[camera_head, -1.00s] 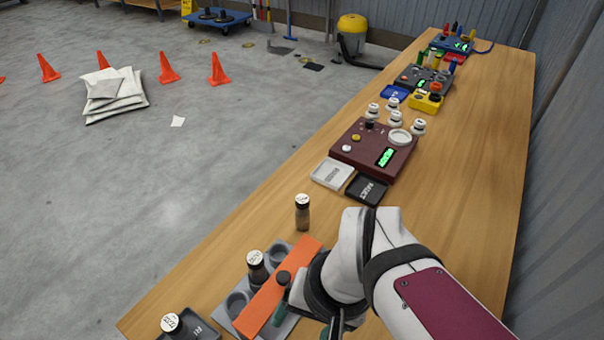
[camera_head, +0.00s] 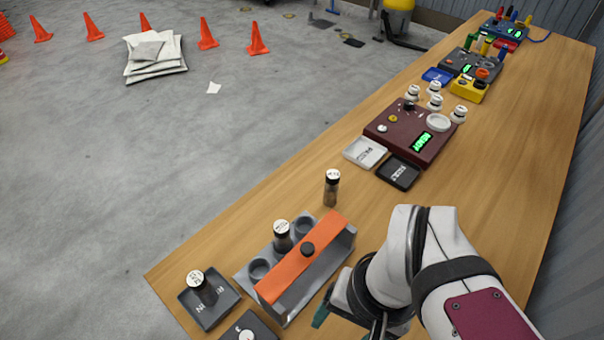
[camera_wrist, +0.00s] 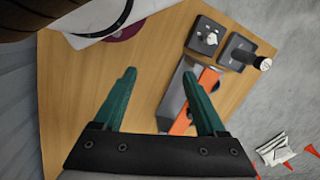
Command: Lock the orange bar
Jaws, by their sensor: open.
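A vial (camera_head: 282,236) stands in the rack beside the bar. In the wrist view the bar (camera_wrist: 181,122) is partly hidden behind one finger. My gripper (camera_wrist: 160,95) is open, with nothing between its green fingers. In the head view it sits to the right of the rack, apart from the bar, mostly hidden by my arm. Whether the bar is latched cannot be told.
A dark tray with a vial (camera_head: 203,286) and a dark box with a white knob (camera_head: 247,333) stand at the front. Another vial (camera_head: 332,188) stands behind the rack. A maroon device (camera_head: 408,135) is farther back. Bare bench lies to the right.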

